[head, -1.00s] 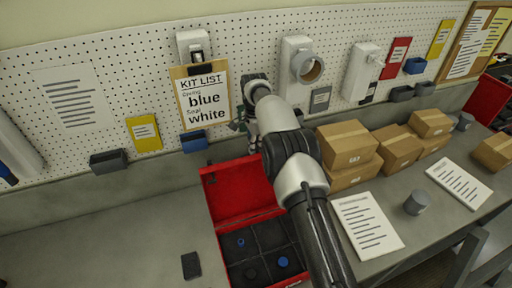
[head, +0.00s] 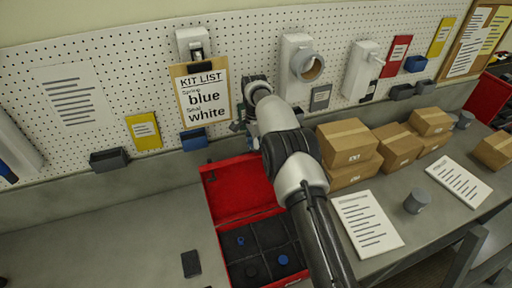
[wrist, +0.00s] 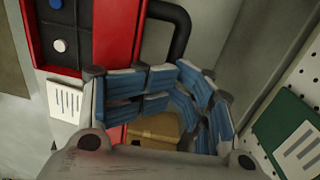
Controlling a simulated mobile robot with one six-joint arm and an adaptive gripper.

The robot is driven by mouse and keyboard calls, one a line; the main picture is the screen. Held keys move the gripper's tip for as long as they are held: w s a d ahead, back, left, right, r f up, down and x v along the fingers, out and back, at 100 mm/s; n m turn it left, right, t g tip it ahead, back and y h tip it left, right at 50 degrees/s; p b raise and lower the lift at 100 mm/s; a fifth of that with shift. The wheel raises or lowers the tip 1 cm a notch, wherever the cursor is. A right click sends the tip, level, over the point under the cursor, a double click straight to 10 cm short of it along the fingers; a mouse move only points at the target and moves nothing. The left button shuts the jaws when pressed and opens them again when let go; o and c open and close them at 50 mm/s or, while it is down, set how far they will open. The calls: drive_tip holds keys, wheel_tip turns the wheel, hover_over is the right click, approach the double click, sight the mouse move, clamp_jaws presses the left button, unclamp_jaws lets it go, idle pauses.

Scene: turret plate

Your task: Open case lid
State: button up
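The red case (head: 223,240) sits on the bench in the head view, and its red lid (head: 238,190) stands raised at the back. Its dark divided inside holds small blue pieces (head: 283,260). The wrist view shows the red case part (wrist: 117,35) at left, with a black curved handle (wrist: 182,28) beside it. My gripper (head: 243,118) is above and behind the lid, partly hidden by my arm. In the wrist view its blue-padded fingers (wrist: 168,88) are curled toward each other, apart from the handle as far as I can see. I see nothing held.
Cardboard boxes (head: 345,145) stand right of my arm. A kit list board (head: 203,97) hangs on the pegboard (head: 270,60) behind. A paper sheet (head: 367,222) and a grey cup (head: 416,201) lie to the right. The bench left of the case is mostly clear, with a small black item (head: 191,264).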

drive_tip(key=shift+s+d+f, duration=0.15)
drive_tip(key=shift+s+f, duration=0.15)
drive_tip(key=shift+f, duration=0.15)
wheel_tip(320, 180, up, 11)
drive_tip(key=shift+w+f, duration=0.15)
drive_tip(key=shift+f, duration=0.05)
idle(0.4)
drive_tip(key=s+d+r+n+t+b, duration=0.2)
drive_tip(key=s+d+r+n+b, duration=0.35)
drive_tip(key=b, duration=0.45)
drive_tip(key=s+d+r+n+t+b, duration=0.1)
drive_tip(key=s+d+r+n+b, duration=0.1)
drive_tip(key=s+b, duration=0.75)
drive_tip(key=s+d+f+n+t+b, duration=0.1)
drive_tip(key=s+d+f+n+b, duration=0.1)
drive_tip(key=s+f, duration=0.8)
drive_tip(key=s+d+f+n+t+b, duration=0.1)
drive_tip(key=s+f+n+b, duration=0.4)
drive_tip(key=s+f, duration=0.6)
drive_tip(key=s+d+b, duration=0.1)
drive_tip(key=s+b, duration=0.1)
drive_tip(key=s, duration=0.5)
drive_tip(key=shift+s+t, duration=0.3)
